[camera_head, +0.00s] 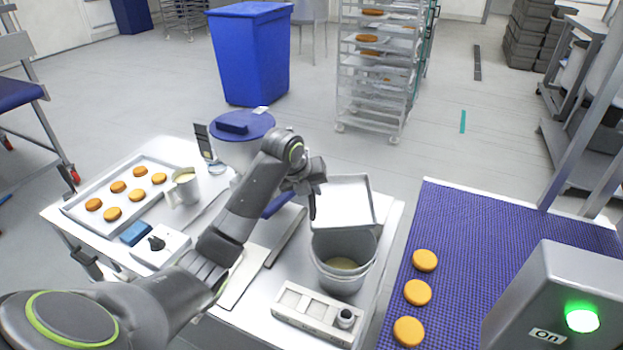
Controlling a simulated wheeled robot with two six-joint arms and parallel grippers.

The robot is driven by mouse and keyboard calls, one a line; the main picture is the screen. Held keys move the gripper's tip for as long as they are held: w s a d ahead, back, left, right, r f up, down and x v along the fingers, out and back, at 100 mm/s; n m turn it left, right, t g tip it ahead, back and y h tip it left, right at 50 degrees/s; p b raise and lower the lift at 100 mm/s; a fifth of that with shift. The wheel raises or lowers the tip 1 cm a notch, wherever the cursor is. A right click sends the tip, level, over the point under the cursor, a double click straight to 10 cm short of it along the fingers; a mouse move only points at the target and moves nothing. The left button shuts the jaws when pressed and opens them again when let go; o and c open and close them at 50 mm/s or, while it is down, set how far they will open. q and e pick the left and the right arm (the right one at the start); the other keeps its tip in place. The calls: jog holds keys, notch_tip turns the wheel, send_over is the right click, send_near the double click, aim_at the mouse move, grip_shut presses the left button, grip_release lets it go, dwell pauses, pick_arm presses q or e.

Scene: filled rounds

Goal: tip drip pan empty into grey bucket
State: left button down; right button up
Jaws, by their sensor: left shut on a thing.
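The drip pan (346,194), a shallow pale metal tray, is at the centre right. My left gripper (313,200) is shut on its left edge. The pan is tilted, its inside showing and its near edge low over the far rim of the grey bucket (330,278). I see no clear liquid left on the part of the pan that shows. The grey bucket stands upright on the table with some yellowish liquid at its bottom. The arm hides part of the pan's left side. My right gripper is not in view.
A grey fixture (313,311) lies before the bucket. A blue conveyor (480,235) with 3 rounds runs at right.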

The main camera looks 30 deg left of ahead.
pick_arm(q)
jog(key=shift+w+a+r+g+h+p, duration=0.25)
jog(key=shift+w+r+g+h+p, duration=0.2)
jog(key=shift+p, duration=0.45)
jog(key=shift+w+a+g+h+p, duration=0.15)
jog(key=shift+g+h+p, duration=0.1)
jog(key=shift+g+p, duration=0.35)
jog(key=shift+w+n+g, duration=0.1)
jog(key=shift+n+g, duration=0.15)
jog(key=shift+n, duration=0.05)
jog(key=shift+w+a+f+g+h, duration=0.1)
jog(key=shift+w+a+g+h, duration=0.15)
jog(key=shift+g+h, duration=0.25)
jog(key=shift+d, duration=0.1)
